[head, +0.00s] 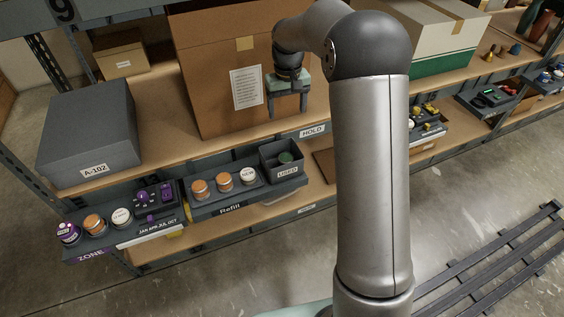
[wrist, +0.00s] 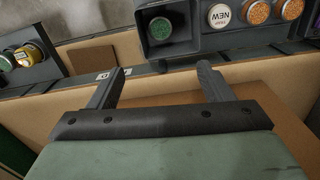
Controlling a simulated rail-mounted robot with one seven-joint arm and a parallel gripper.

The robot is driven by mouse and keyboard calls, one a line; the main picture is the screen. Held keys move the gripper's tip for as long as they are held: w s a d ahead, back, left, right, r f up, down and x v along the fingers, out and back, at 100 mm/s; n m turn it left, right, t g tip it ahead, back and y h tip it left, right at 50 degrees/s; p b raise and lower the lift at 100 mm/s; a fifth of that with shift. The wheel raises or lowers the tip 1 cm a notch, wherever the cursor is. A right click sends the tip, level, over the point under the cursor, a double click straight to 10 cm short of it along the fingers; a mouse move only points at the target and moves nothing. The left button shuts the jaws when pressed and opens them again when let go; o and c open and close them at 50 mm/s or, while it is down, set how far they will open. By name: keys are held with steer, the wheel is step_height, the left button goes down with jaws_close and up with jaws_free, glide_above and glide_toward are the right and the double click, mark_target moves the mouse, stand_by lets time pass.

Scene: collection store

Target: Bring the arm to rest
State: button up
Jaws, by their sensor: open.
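My gripper (head: 287,101) is open and empty in the head view. It hangs above the shelf, in front of a large brown cardboard box with a white paper label, its fingers pointing down. In the wrist view my gripper (wrist: 160,80) shows two dark fingers spread apart with nothing between them. My arm reaches up and over from the lower right of the head view and hides part of the shelf behind it.
The large cardboard box (head: 218,95) stands close behind my gripper. A dark bin (head: 268,165) marked USED holds a green-topped item. Jars (head: 223,181) stand on the Refill tray (head: 207,203). A grey box (head: 88,125) marked A-102 stands at left.

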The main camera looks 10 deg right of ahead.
step_height(320, 180, up, 2)
steer(key=shift+r, duration=0.1)
stand_by(0.4)
steer(key=s+r+p, duration=0.1)
steer(key=s+r, duration=0.1)
steer(key=s, duration=0.3)
steer(key=s+a+r+p, duration=0.1)
steer(key=s+r, duration=0.1)
steer(key=s, duration=0.4)
steer(key=s+r+p, duration=0.1)
steer(key=s+r, duration=0.2)
steer(key=s, duration=0.2)
steer(key=s+f+p, duration=0.2)
steer(key=s, duration=1.7)
steer(key=shift+s+f+m, duration=0.15)
steer(key=shift+f+m, duration=0.05)
steer(key=shift+m, duration=0.2)
